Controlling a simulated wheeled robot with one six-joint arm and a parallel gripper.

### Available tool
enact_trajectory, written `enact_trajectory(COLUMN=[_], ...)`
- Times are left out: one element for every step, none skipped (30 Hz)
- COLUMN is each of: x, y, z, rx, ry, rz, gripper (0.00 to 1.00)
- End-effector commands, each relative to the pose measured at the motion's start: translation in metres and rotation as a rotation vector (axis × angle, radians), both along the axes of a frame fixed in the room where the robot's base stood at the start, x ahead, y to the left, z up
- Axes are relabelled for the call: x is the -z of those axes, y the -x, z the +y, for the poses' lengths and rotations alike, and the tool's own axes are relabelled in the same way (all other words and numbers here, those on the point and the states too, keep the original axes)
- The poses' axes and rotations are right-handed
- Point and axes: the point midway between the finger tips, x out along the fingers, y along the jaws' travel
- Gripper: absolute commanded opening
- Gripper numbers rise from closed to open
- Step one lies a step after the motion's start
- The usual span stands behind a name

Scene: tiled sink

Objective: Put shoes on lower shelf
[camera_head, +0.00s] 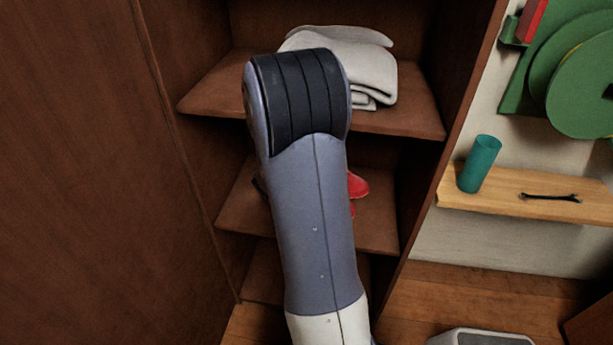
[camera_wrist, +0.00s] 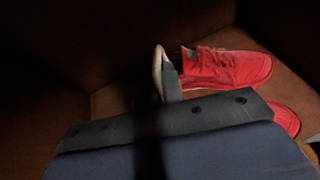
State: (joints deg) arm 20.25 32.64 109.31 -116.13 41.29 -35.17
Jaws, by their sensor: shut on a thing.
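A red shoe (camera_wrist: 228,67) with red laces lies on its side of the shelf in the wrist view, its heel end toward my gripper (camera_wrist: 168,76). My gripper is shut at that heel end, with the shoe at or just above the shelf; I cannot tell which. A second red shoe (camera_wrist: 286,118) shows partly behind the gripper body, at the right. In the head view, a red shoe (camera_head: 357,186) shows at the right edge of my arm over the shelf (camera_head: 378,225) below the towels. My arm hides the gripper and most of the shoes there.
Folded white towels (camera_head: 368,72) lie on the shelf above (camera_head: 215,90). Wooden cabinet walls stand close on both sides. Outside at the right, a teal cup (camera_head: 479,164) and a small dark item (camera_head: 550,197) rest on a wall ledge (camera_head: 590,208).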

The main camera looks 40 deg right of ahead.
Motion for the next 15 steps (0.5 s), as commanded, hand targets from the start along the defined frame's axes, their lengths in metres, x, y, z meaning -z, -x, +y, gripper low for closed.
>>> enact_trajectory(x=[0.004, 0.007, 0.009, 0.011, 0.014, 0.018, 0.02, 0.021, 0.024, 0.027, 0.028, 0.029, 0.03, 0.031, 0.033], y=[-0.001, 0.0, 0.0, 0.0, 0.0, 0.0, 0.0, 0.0, 0.0, -0.001, 0.0, 0.0, 0.0, 0.0, 0.0], z=[-0.001, 0.0, 0.0, 0.0, 0.0, 0.0, 0.0, 0.0, 0.0, 0.0, 0.0, 0.0, 0.0, 0.0, 0.0], rx=[-0.001, -0.001, -0.001, -0.001, -0.001, 0.0, -0.001, 0.0, -0.001, -0.002, -0.001, 0.0, 0.0, 0.0, 0.0], ry=[0.003, 0.003, 0.004, 0.004, 0.004, 0.003, 0.003, 0.003, 0.004, 0.003, 0.004, 0.003, 0.003, 0.003, 0.003], rz=[0.001, 0.001, 0.0, 0.0, 0.0, 0.001, 0.001, -0.001, 0.0, 0.0, 0.0, -0.001, -0.001, -0.001, -0.001], gripper=[0.0, 0.0, 0.0, 0.0, 0.0, 0.0, 0.0, 0.0, 0.0, 0.0, 0.0, 0.0, 0.0, 0.0, 0.0])
